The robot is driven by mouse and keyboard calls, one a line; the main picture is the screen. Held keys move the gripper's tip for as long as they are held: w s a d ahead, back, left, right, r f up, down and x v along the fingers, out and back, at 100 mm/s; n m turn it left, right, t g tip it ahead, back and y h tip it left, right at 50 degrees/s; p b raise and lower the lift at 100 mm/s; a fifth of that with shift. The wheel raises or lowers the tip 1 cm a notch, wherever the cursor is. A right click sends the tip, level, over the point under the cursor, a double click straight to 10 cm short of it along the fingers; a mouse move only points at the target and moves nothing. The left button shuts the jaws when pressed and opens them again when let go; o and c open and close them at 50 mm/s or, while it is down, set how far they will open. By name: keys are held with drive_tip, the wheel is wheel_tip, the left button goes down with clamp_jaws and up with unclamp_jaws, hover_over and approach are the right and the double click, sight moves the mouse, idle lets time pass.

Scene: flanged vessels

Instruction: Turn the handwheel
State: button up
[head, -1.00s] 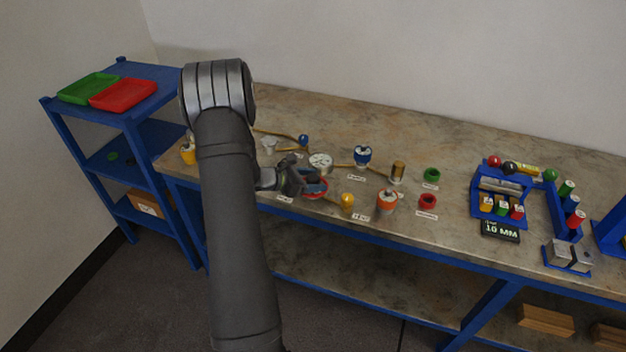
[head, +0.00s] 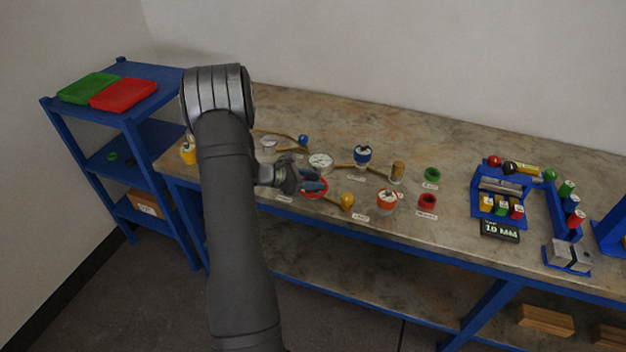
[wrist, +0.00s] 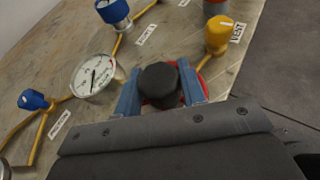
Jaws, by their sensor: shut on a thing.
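The red handwheel (head: 324,191) lies on the bench near its front edge, partly hidden by my gripper. In the wrist view the red rim of the handwheel (wrist: 203,63) shows behind a dark round hub (wrist: 160,84). My gripper (head: 314,184) is at the handwheel, its blue fingers (wrist: 160,92) on either side of the dark hub. The jaws are shut on the handwheel; the exact contact is partly hidden.
A round white gauge (head: 320,161) stands just behind the handwheel.

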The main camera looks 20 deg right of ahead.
drive_tip(key=m+g+y, duration=0.1)
drive_tip(key=m+g, duration=0.2)
drive_tip(key=m+g+y, duration=0.1)
drive_tip(key=m+g, duration=0.2)
drive_tip(key=shift+g+y, duration=0.3)
drive_tip(key=shift+y, duration=0.1)
drive_tip(key=m+g+y, duration=0.2)
drive_tip(key=m+y, duration=0.1)
drive_tip(key=shift+m+g, duration=0.3)
drive_tip(key=shift+g, duration=0.1)
drive_tip(key=shift+m+g+y, duration=0.8)
drive_tip(key=shift+m+y, duration=0.6)
drive_tip(key=shift+s, duration=0.1)
drive_tip(key=o, duration=1)
